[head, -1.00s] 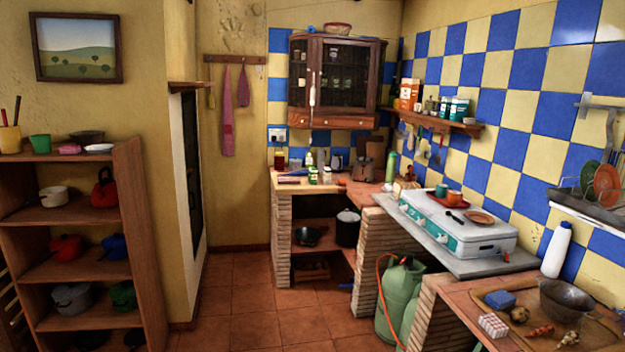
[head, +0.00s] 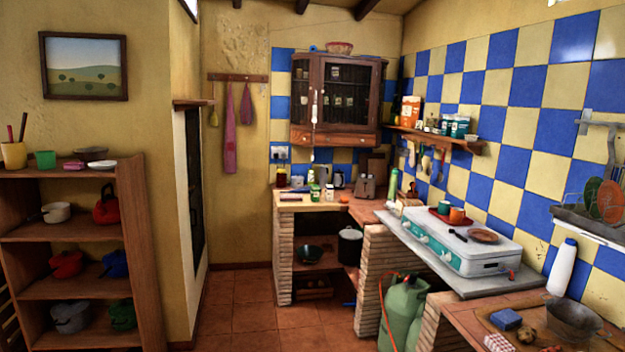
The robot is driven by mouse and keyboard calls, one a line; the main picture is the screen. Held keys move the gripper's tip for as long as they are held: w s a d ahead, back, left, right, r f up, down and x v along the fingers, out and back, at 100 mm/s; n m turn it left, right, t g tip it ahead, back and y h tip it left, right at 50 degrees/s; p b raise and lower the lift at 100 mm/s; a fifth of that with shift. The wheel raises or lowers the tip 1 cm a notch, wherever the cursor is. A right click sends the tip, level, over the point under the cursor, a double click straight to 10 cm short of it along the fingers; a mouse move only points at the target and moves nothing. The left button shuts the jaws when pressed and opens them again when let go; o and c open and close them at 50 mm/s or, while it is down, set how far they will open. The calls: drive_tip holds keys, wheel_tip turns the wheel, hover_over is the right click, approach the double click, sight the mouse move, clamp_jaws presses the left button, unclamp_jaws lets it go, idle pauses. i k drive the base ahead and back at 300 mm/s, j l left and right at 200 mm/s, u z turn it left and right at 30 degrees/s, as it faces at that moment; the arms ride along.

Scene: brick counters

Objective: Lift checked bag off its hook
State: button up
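A wooden hook rail (head: 238,78) is on the yellow back wall, left of the glass-fronted cabinet. A long pink cloth (head: 230,128) hangs from it, with a shorter pinkish-red cloth or bag (head: 247,104) to its right. A small yellowish item (head: 213,112) hangs at its left end. These are far off and small. I cannot make out a checked pattern on any of them, so I cannot tell which is the checked bag. My gripper is not in view.
Open tiled floor (head: 238,300) leads toward the rail. A wooden shelf unit (head: 145,240) with pots stands at left. Brick counters with a white stove (head: 455,240) and a green gas bottle (head: 403,310) line the right. A wall cabinet (head: 336,100) hangs at the back.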

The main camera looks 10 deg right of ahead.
sight(246, 111)
drive_tip(key=i, duration=2)
drive_tip(key=i+j, duration=0.1)
drive_tip(key=i, duration=3.95)
drive_tip(key=l+z, duration=0.05)
drive_tip(key=l, duration=0.05)
